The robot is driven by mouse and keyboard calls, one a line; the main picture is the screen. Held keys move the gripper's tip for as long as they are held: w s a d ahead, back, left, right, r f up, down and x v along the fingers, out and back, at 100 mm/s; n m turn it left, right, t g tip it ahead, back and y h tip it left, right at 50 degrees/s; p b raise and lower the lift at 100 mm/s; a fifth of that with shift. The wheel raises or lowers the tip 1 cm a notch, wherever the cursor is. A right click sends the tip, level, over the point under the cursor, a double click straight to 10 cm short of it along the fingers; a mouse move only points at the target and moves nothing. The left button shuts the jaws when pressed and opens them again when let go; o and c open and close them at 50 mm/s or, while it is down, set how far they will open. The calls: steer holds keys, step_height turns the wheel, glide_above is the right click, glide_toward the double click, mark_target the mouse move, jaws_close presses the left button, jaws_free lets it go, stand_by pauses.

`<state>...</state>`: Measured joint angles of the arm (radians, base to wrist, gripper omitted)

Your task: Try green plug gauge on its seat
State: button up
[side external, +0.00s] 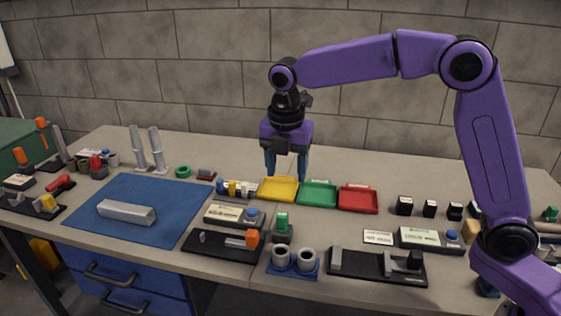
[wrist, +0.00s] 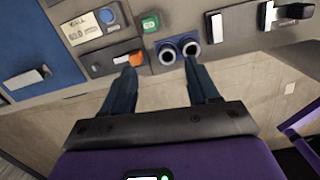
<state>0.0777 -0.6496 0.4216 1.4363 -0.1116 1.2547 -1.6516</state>
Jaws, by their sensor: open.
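The green plug gauge (side external: 282,221) appears as a small green-topped piece standing in a dark block (side external: 282,237) near the front middle of the table. In the wrist view its green top (wrist: 150,22) lies beyond my fingertips. Just in front of it is a blue base (side external: 292,272) with two grey open-topped cylinders, also in the wrist view (wrist: 177,50); I cannot tell for sure whether one is the seat. My gripper (side external: 286,175) points down behind the yellow tray, well apart from the gauge. Its fingers (wrist: 162,72) are spread with nothing between them.
Yellow (side external: 278,189), green (side external: 318,194) and red (side external: 358,199) trays stand behind the gauge. A black fixture with an orange handle (side external: 225,245) is left of it; another black fixture (side external: 377,267) is right. A blue mat (side external: 140,190) holds a grey channel (side external: 126,212).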

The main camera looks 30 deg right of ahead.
mark_target(282, 214)
steer(key=shift+n, duration=0.6)
steer(key=w+f, duration=0.1)
steer(key=f, duration=0.4)
steer(key=w+d+f, duration=0.1)
steer(key=f, duration=0.5)
steer(key=w+f, duration=0.2)
steer(key=f, duration=0.4)
steer(key=shift+d+f, duration=0.2)
steer(key=shift+d, duration=0.1)
jaws_close()
steer(key=shift+r, duration=0.15)
